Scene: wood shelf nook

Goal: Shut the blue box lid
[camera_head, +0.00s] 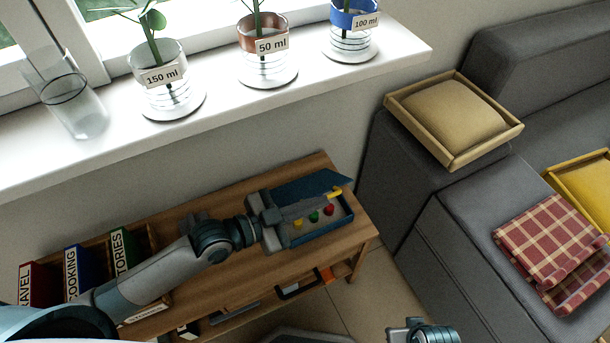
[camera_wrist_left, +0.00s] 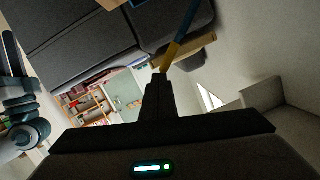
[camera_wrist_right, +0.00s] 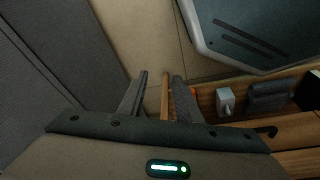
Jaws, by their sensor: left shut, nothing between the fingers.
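The blue box (camera_head: 325,232) sits on the wooden shelf unit, with yellow, green and red pieces inside. Its blue lid (camera_head: 308,186) stands open, tilted up at the back, with a yellow tab (camera_head: 335,193) on its edge. My left gripper (camera_head: 324,202) is shut and empty, reaching over the box in front of the lid. In the left wrist view its fingertips (camera_wrist_left: 160,78) are close to the yellow tab (camera_wrist_left: 168,57); whether they touch cannot be told. My right gripper (camera_wrist_right: 160,92) is open and empty, low and away from the box.
Labelled books (camera_head: 72,273) stand at the shelf unit's left end. A windowsill (camera_head: 215,110) with potted plants and a glass vase (camera_head: 80,105) runs behind. A grey sofa (camera_head: 430,220) with a cushion tray (camera_head: 455,115) stands at right. The floor between them is clear.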

